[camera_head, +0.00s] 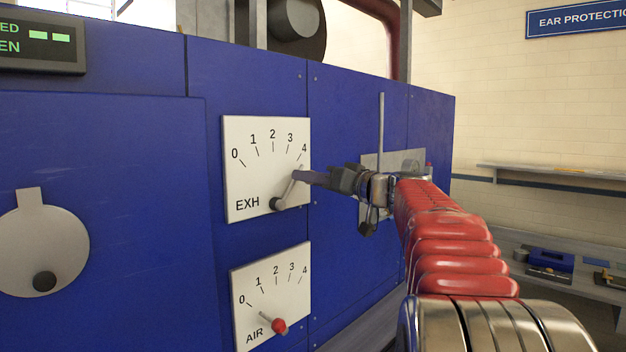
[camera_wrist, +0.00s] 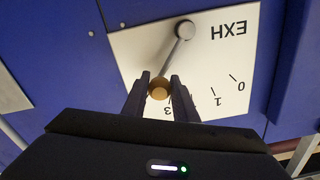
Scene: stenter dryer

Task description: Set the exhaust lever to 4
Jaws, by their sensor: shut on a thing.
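The exhaust dial is a white plate (camera_head: 250,180) marked EXH with a scale from 0 to 4. Its grey lever (camera_head: 287,190) rises from a dark pivot at the lower right and points up and right, close to the 4 mark. My gripper (camera_head: 302,176) reaches in from the right and is shut on the lever's end. In the wrist view the dial plate (camera_wrist: 235,60) is upside down. The tan knob (camera_wrist: 159,89) of the lever sits between my two fingers (camera_wrist: 160,82). My gripper hides the 4 mark there.
Below is a similar AIR dial (camera_head: 255,290) with a red-knobbed lever (camera_head: 279,326). A round grey cover (camera_head: 40,240) is on the blue panel at left. A metal plate with an upright rod (camera_head: 381,125) stands behind my wrist. A shelf (camera_head: 560,176) runs along the right wall.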

